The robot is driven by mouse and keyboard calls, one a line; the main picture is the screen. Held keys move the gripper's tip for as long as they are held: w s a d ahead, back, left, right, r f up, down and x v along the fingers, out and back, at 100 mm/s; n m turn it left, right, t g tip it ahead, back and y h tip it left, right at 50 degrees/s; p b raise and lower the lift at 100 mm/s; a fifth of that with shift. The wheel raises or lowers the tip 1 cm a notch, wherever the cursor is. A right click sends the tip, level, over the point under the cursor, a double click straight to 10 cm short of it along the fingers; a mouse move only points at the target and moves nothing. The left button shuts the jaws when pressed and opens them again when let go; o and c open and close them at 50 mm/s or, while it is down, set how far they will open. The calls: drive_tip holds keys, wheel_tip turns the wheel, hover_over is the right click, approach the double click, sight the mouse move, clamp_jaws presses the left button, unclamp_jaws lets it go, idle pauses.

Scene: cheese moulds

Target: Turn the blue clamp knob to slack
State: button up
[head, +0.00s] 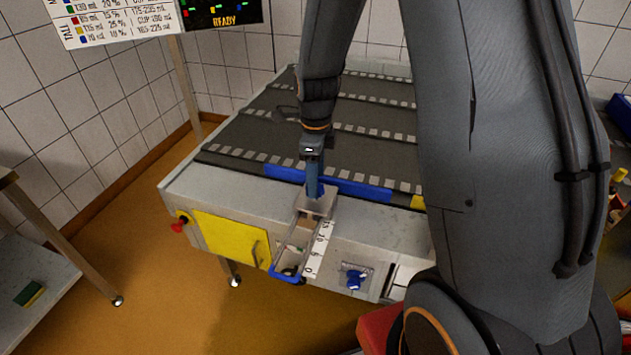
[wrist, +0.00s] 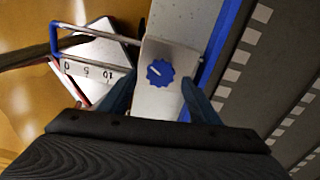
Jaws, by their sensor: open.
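The blue clamp knob (wrist: 160,73) is a scalloped disc with a white pointer line on a grey metal plate (wrist: 158,105). In the wrist view the pointer slants up to the left. My gripper (wrist: 162,82) is open, with one blue-grey finger on each side of the knob; a gap shows between them and the knob. In the head view my gripper (head: 314,185) points down at the bracket (head: 318,206) on the conveyor's front edge, and the knob is hidden there.
A white scale (head: 319,250) and a blue-handled frame (head: 285,278) stick out below the bracket. Another blue knob (head: 354,279) sits on the front panel. A yellow panel (head: 230,237) and red button (head: 179,227) are to the left. The conveyor belt (head: 270,130) lies behind.

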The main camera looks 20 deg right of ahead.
drive_tip(key=shift+f, duration=1.2)
drive_tip(key=c, duration=1.1)
drive_tip(key=shift+o, duration=0.2)
